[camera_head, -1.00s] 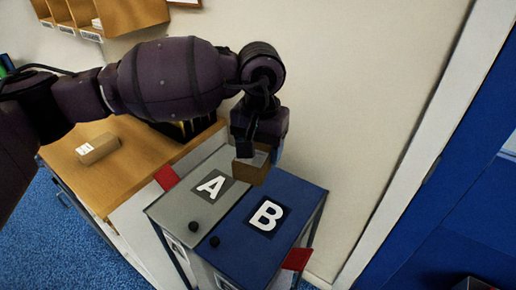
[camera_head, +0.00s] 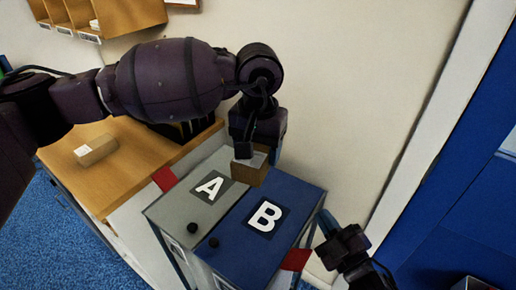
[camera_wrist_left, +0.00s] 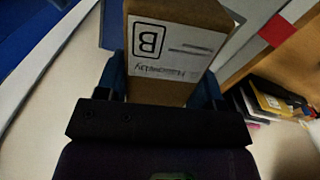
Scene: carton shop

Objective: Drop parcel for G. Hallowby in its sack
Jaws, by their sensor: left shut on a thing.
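My left gripper (camera_head: 250,148) is shut on a brown carton parcel (camera_head: 250,173), above the back of the two lids. In the left wrist view the parcel (camera_wrist_left: 148,88) has a white label with a boxed B and a name that looks like Hallowby, upside down. The sack stand has a grey lid marked A (camera_head: 184,207) and a blue lid marked B (camera_head: 240,249), side by side. Both lids look closed, each with a dark knob at its front, so the sack insides are hidden. My right gripper (camera_head: 340,240) is beside the B lid's right edge; its jaw opening is unclear.
Another carton (camera_head: 97,150) lies on the wooden table (camera_head: 125,180) at left. Red tabs show at the stand's left (camera_head: 165,178) and right (camera_head: 296,260). A wall stands close behind; a pigeonhole shelf (camera_head: 100,18) hangs at top left.

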